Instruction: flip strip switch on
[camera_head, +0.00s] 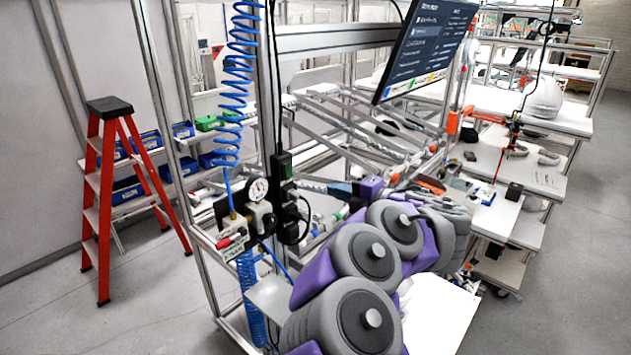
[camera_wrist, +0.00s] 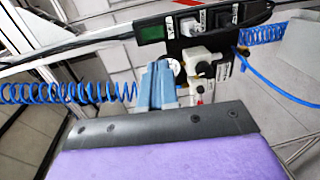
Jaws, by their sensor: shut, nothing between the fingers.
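A black power strip (camera_head: 283,190) hangs upright on the frame post in the head view, with plugs and a cable on it. In the wrist view the strip (camera_wrist: 205,22) runs across the top, and its green rocker switch (camera_wrist: 152,33) sits at its left end. I cannot tell which way the rocker is tipped. My gripper (camera_wrist: 158,70) has blue-grey fingers, shut and empty, pointing toward the strip just below the switch in the wrist view. In the head view my gripper (camera_head: 322,187) is right of the strip. Contact cannot be made out.
A pressure gauge (camera_head: 258,189) and regulator valves sit beside the strip's lower end. Blue coiled hoses (camera_head: 240,70) hang left of it. A monitor (camera_head: 427,45) is above right. An orange stepladder (camera_head: 118,185) stands left on open floor.

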